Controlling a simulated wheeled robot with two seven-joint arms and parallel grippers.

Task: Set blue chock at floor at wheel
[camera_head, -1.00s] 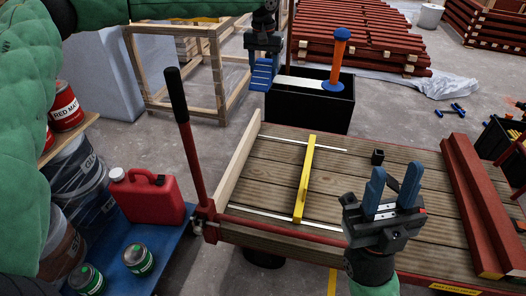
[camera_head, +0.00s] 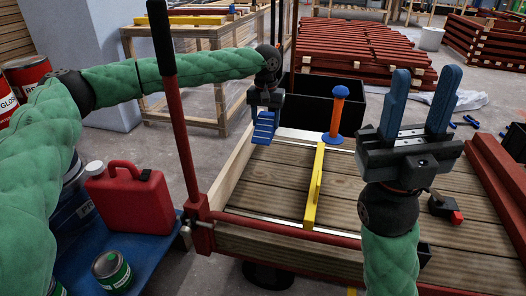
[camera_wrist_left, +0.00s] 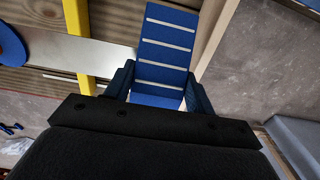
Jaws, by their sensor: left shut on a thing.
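The blue chock (camera_head: 264,128) has pale stripes across its face. My left gripper (camera_head: 266,108) is shut on it and holds it in the air by the far left part of the cart deck (camera_head: 275,180). In the left wrist view the chock (camera_wrist_left: 165,55) sits between the dark blue fingers, with deck and grey floor behind it. My right gripper (camera_head: 420,105) is open and empty above the right side of the deck, its two blue fingers pointing up. A black round thing (camera_head: 267,276), perhaps a wheel, shows partly under the cart's near edge.
A yellow bar (camera_head: 315,185) lies across the deck. An orange and blue post (camera_head: 337,115) stands near a black box (camera_head: 310,100). A red upright handle (camera_head: 175,110) rises at the deck's left corner. A red can (camera_head: 132,198) stands on a blue platform. Grey floor shows left of the deck.

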